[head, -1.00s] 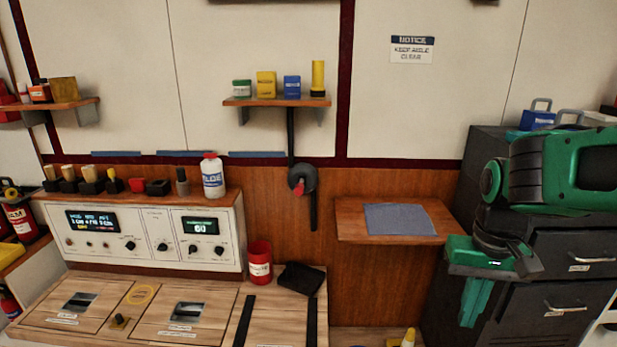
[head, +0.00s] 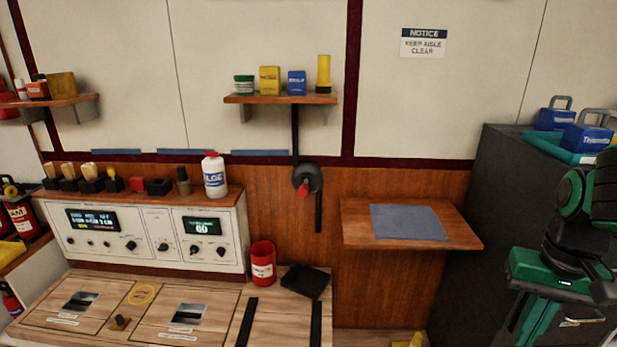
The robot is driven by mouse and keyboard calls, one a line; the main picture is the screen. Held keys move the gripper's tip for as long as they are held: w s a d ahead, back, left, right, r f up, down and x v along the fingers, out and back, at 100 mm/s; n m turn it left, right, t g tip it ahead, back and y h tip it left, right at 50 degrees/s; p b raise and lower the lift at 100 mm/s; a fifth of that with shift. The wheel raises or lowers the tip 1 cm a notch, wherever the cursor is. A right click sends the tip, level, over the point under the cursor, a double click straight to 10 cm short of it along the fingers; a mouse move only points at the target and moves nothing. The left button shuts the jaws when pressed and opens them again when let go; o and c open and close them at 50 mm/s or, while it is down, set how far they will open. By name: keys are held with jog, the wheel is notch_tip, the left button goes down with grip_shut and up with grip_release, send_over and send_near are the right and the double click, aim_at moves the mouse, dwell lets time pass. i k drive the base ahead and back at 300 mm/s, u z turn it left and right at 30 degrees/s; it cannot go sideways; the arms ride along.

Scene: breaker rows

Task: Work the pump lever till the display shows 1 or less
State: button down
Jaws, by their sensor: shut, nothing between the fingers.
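A black round hub with a red part (head: 304,182) is mounted on the wood wall below the middle shelf, with a black bar above and another below it. It looks like the pump lever, though I cannot be sure. The white console (head: 145,238) at the left has two lit displays; the right one (head: 203,227) seems to read 60, and the left one (head: 92,219) has small lines of text. My gripper (head: 535,322), green and black, hangs at the lower right, shut and empty, pointing down, far from the hub and the console.
A wood side shelf (head: 355,236) with a grey mat (head: 408,222) juts out between the hub and my arm. A red can (head: 263,264) and a black tray (head: 305,281) stand on the bench. A dark cabinet (head: 490,190) stands behind my arm.

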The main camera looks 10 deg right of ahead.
aim_at(303, 192)
jog(key=i, duration=1)
jog(key=u, duration=0.05)
